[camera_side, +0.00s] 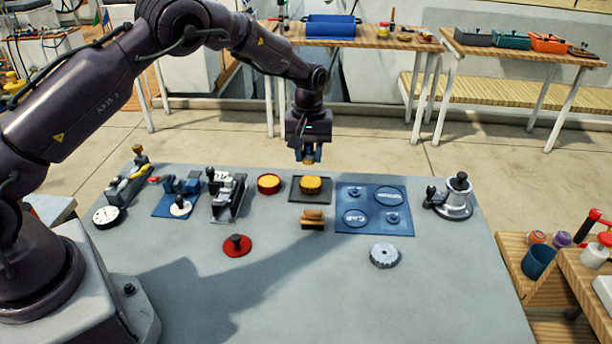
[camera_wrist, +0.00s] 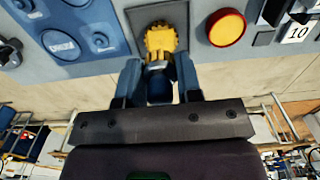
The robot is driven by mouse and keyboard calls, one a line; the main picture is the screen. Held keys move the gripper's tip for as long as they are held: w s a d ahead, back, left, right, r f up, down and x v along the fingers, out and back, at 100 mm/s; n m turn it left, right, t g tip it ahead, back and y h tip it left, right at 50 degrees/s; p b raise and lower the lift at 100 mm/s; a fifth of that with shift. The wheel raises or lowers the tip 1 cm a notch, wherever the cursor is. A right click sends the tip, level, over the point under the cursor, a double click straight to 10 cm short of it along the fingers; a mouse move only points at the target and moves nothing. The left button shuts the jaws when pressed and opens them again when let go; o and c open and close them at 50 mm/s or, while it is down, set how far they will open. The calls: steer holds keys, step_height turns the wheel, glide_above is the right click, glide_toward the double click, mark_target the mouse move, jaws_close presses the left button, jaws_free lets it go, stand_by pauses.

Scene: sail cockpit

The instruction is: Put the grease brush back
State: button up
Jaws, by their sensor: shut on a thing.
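My gripper (camera_side: 309,158) is above the back of the grey bench, fingers down, in the side view. It is shut on the grease brush, whose blue handle (camera_wrist: 159,88) shows between the fingers in the wrist view. The same dark tray (camera_side: 297,199) in the side view bears a rounded yellow piece (camera_side: 311,184), below and apart from the gripper. A red-rimmed tin with a yellow top (camera_side: 269,182) stands left of the tray.
A brown wooden block (camera_side: 313,220) lies before the tray. A blue mat (camera_side: 374,218) with round outlines lies right, then a winch-like metal part (camera_side: 457,196). Several devices stand left. A toothed grey disc (camera_side: 384,255) and red knobbed disc (camera_side: 236,245) lie forward. The bench front is clear.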

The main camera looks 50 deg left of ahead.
steer(key=r, duration=0.2)
steer(key=d+r, duration=0.1)
steer(key=r, duration=0.1)
steer(key=shift+s, duration=0.3)
steer(key=s+d+f, duration=0.1)
steer(key=s+d, duration=0.1)
steer(key=s, duration=2.2)
glide_above(278, 224)
steer(key=f, duration=0.9)
steer(key=shift+s+f, duration=0.3)
steer(key=shift+s, duration=0.05)
steer(key=shift+w+f, duration=0.15)
steer(key=shift+f, duration=0.05)
steer(key=shift+w+f, duration=0.2)
steer(key=shift+f, duration=1.55)
